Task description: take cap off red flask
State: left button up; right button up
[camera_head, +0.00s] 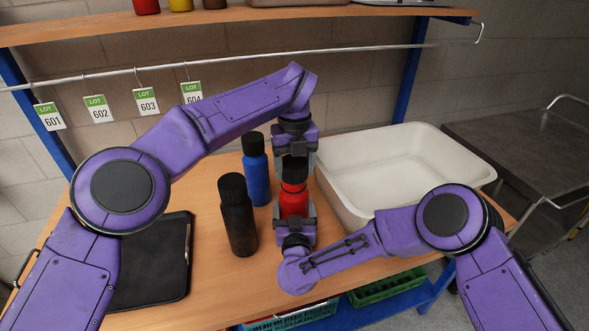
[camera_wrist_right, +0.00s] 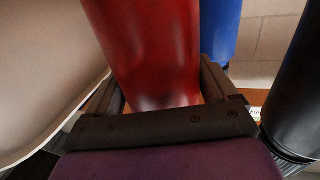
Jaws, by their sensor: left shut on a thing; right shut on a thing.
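The red flask (camera_head: 293,202) stands upright on the wooden table, between the black flask and the white tub. Its black cap (camera_head: 294,170) is at its top. My left gripper (camera_head: 295,157) comes down from above and is shut on the cap. My right gripper (camera_head: 294,207) is low on the near side and is shut on the red flask's body. In the right wrist view the red flask (camera_wrist_right: 150,50) sits between the two dark fingers (camera_wrist_right: 160,95). The head view does not clearly show whether the cap is apart from the flask.
A black flask (camera_head: 238,218) and a blue flask (camera_head: 256,172) stand close on the left. A large white tub (camera_head: 440,185) is on the right. A black tray (camera_head: 150,265) lies at the left. A shelf (camera_head: 230,17) and a rail with lot tags (camera_head: 147,101) run behind.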

aim_at(294, 161)
jog(key=shift+s+f, duration=0.1)
jog(key=shift+f, duration=0.1)
pick_arm(q)
jog(key=shift+r, duration=2.05)
pick_arm(e)
jog(key=o, duration=1.7)
jog(key=shift+c, duration=0.2)
jog(key=shift+o, duration=1)
pick_arm(q)
jog(key=shift+w+f, duration=0.15)
jog(key=shift+w, duration=0.05)
pick_arm(e)
jog(key=shift+w, duration=0.2)
